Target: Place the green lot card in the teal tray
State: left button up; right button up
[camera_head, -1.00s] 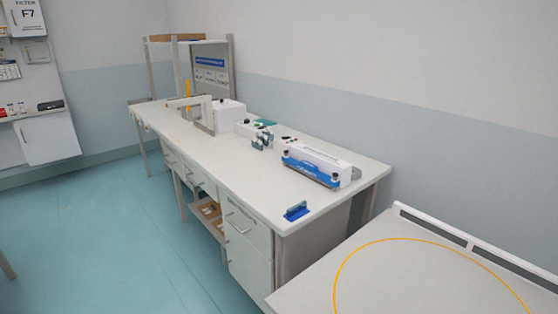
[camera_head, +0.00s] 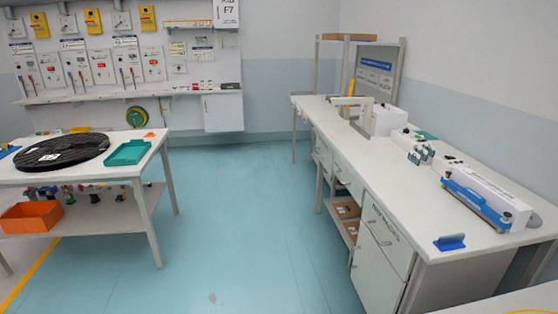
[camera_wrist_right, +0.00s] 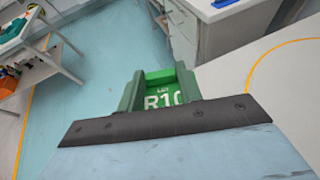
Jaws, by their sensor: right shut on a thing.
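The green lot card (camera_wrist_right: 162,98), with white "R10" lettering, shows in the right wrist view just beyond a dark bar. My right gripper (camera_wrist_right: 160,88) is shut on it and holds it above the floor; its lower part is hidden. The teal tray (camera_head: 127,153) stands on the left table in the head view, at the table's right end. It appears empty. A teal shape at the top left of the right wrist view (camera_wrist_right: 13,31) looks like the same tray. Neither gripper shows in the head view, and my left gripper is in no view.
The left table (camera_head: 150,140) also bears a black reel (camera_head: 62,152), with an orange bin (camera_head: 31,217) on its lower shelf. A long workbench (camera_head: 375,165) with equipment runs along the right. Open blue floor (camera_head: 240,230) lies between them.

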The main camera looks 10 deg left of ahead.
aim_at(131, 152)
jog(key=u, duration=1.05)
jog(key=i, duration=1.1)
jog(key=u, duration=1.15)
jog(key=i, duration=2.25)
jog(key=z, duration=0.55)
jog(key=i, duration=1.55)
jog(key=z, duration=0.65)
